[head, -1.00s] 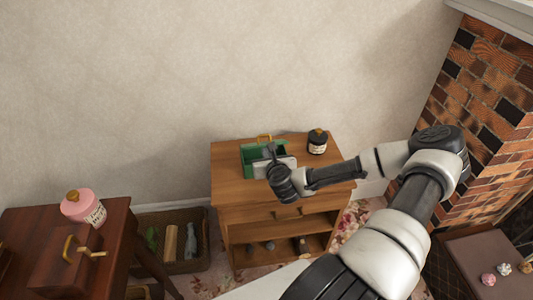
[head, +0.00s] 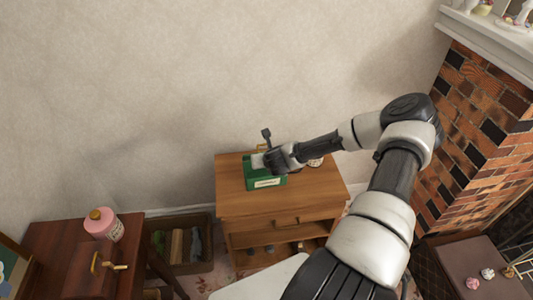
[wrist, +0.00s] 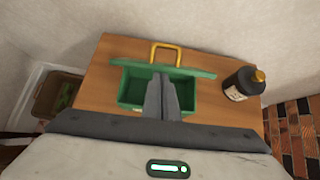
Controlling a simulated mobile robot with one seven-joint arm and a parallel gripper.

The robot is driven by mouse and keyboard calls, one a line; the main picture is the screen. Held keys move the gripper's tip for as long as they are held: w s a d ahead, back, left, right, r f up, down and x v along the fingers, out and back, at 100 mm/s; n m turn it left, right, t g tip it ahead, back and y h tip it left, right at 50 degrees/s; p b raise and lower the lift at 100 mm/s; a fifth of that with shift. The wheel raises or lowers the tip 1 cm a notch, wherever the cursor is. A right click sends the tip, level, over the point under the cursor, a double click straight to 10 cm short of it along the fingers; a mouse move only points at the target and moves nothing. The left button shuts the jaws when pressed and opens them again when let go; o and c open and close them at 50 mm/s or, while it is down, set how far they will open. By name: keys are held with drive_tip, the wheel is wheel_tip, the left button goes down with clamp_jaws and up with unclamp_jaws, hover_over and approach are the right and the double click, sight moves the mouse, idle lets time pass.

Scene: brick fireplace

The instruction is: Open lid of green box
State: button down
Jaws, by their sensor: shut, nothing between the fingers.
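The green box (head: 266,184) stands on the wooden cabinet, with a pale label on its front. In the wrist view, its green interior (wrist: 132,90) shows open from above. Its green lid (wrist: 195,72) is swung up at the back edge, seen nearly edge-on, with the gold handle (wrist: 166,47) behind it. My gripper (wrist: 161,78) is shut and empty. Its fingers are over the box opening in the wrist view and hide the middle of the interior. In the head view, my gripper and wrist cover much of the box top and lid.
A dark bottle with a gold cap (wrist: 243,84) stands on the cabinet top (head: 310,190) right of the box. A pink jar (head: 103,224) stands on the left table. The brick fireplace (head: 470,110) is at the right. The cabinet's front top is clear.

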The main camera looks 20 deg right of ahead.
drive_tip(key=shift+g, duration=0.9)
drive_tip(key=shift+w+d+r+p, duration=0.25)
drive_tip(key=shift+w+r, duration=0.25)
drive_tip(key=shift+w, duration=0.6)
drive_tip(key=shift+w+d+r+p, duration=0.25)
drive_tip(key=shift+w+r, duration=0.2)
drive_tip(key=shift+w, duration=0.7)
drive_tip(key=shift+w+d+r+p, duration=0.25)
drive_tip(key=shift+w+r, duration=0.25)
drive_tip(key=shift+w, duration=0.7)
